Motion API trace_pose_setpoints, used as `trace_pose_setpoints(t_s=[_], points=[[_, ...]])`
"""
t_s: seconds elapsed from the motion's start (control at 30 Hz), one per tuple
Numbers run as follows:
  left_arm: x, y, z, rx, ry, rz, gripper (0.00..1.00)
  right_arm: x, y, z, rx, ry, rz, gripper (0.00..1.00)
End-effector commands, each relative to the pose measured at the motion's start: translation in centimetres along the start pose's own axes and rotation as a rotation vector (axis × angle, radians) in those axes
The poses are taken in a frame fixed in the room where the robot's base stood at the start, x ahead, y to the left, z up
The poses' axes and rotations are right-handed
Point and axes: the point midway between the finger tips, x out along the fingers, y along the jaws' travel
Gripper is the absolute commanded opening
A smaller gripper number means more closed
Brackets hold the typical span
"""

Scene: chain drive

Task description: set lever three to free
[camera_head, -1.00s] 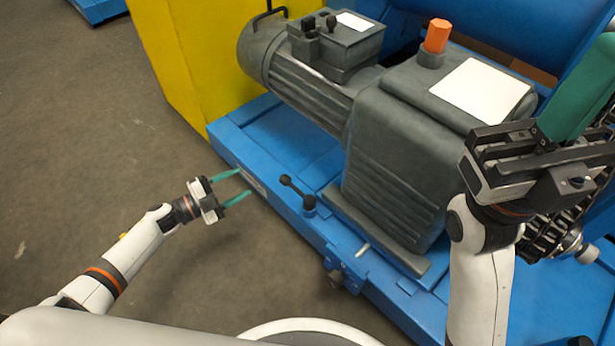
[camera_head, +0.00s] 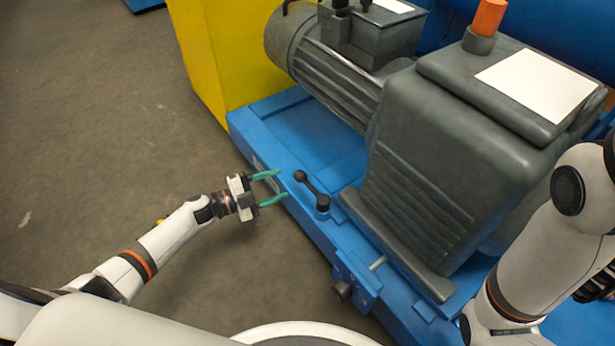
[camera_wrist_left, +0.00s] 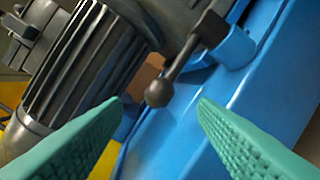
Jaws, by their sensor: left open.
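A dark lever (camera_head: 312,189) with a ball end stands on the front rail of the blue base frame, beside the grey gearbox. I cannot read a number for it. My left gripper (camera_head: 279,186) is open and empty, its green fingers pointing at the lever's ball end from the left, with a small gap. In the left wrist view the lever (camera_wrist_left: 183,68) shows with its ball between and beyond the two fingertips (camera_wrist_left: 160,101), touching neither. My right arm shows at the right of the head view; its gripper is out of the picture.
The grey gearbox (camera_head: 440,170) and ribbed motor (camera_head: 335,75) stand right behind the lever. A yellow block (camera_head: 215,60) is at the back left. A blue bracket with a knob (camera_head: 342,290) juts from the rail's front. The floor (camera_head: 100,130) at left is clear.

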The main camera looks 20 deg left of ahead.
Motion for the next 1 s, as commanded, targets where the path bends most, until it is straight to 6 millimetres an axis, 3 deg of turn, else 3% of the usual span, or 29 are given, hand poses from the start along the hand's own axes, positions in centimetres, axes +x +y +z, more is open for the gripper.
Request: trace_pose_setpoints(t_s=[0.2,0.43,0.6,0.87,1.0], points=[[4.8,-0.3,-0.2,0.001,-0.004,0.004,0.53,-0.9,0.5,1.4,-0.004,-0.029,0.011,0.0],[8.3,-0.2,-0.1,0.001,-0.001,0.002,0.53,-2.2,0.8,1.7,-0.004,-0.027,0.01,0.0],[9.3,0.0,-0.1,0.0,0.0,0.002,0.53,-2.5,0.8,1.8,-0.004,-0.027,0.01,0.0],[9.5,0.0,0.0,0.0,0.0,0.001,0.53,-2.5,0.9,1.8,-0.003,-0.028,0.011,0.0],[9.5,0.0,0.0,0.0,0.0,0.001,0.35,-2.5,0.9,1.8,-0.003,-0.028,0.011,0.0]])
